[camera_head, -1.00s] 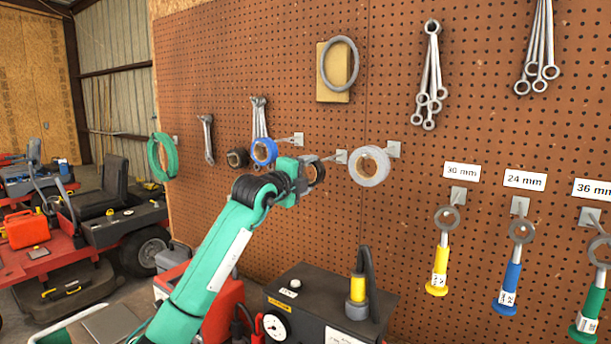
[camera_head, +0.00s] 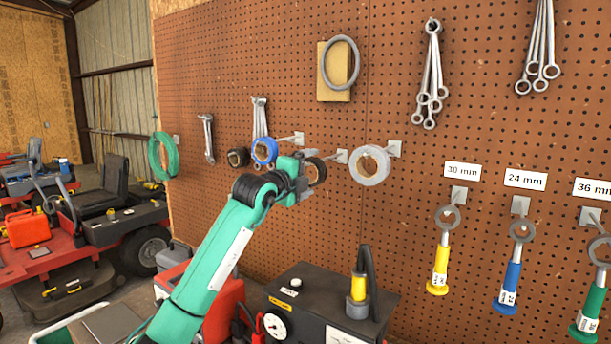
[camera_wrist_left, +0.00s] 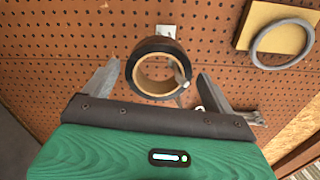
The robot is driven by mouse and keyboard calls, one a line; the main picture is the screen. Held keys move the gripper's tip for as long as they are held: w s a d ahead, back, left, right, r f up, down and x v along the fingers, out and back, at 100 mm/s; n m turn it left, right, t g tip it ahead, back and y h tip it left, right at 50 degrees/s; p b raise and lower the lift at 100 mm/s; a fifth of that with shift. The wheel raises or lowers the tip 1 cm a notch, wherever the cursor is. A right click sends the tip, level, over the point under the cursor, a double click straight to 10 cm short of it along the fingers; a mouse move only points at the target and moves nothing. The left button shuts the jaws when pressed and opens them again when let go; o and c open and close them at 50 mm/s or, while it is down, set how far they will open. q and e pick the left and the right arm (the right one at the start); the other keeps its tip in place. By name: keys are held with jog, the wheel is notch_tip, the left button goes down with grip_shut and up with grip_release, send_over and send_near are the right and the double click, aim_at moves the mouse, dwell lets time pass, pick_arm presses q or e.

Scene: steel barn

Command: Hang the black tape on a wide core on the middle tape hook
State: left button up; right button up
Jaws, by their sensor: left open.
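The black tape (camera_wrist_left: 140,52) with its wide brown core shows in the left wrist view. In the head view the black tape (camera_head: 318,172) is partly behind my left gripper. It appears to hang on the middle hook, whose plate (camera_head: 341,156) is just right of it; in the wrist view the plate (camera_wrist_left: 166,32) is behind the ring and a metal hook end shows inside the core. My left gripper (camera_wrist_left: 160,80) is open, with its fingers apart on either side of the tape and not visibly touching it. My right gripper is not in view.
A blue tape (camera_head: 265,151) and a dark roll (camera_head: 238,157) are to the left. A grey tape (camera_head: 370,166) hangs on the right hook. Wrenches (camera_head: 430,85) and a grey ring (camera_head: 341,64) hang above. A dark machine (camera_head: 318,303) stands below.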

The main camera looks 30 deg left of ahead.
pick_arm(q)
jog(key=s+a+b, duration=0.2)
jog(key=s+b, duration=0.3)
jog(key=s, duration=0.8)
jog(key=shift+s+b, duration=0.35)
jog(key=shift+s, duration=0.05)
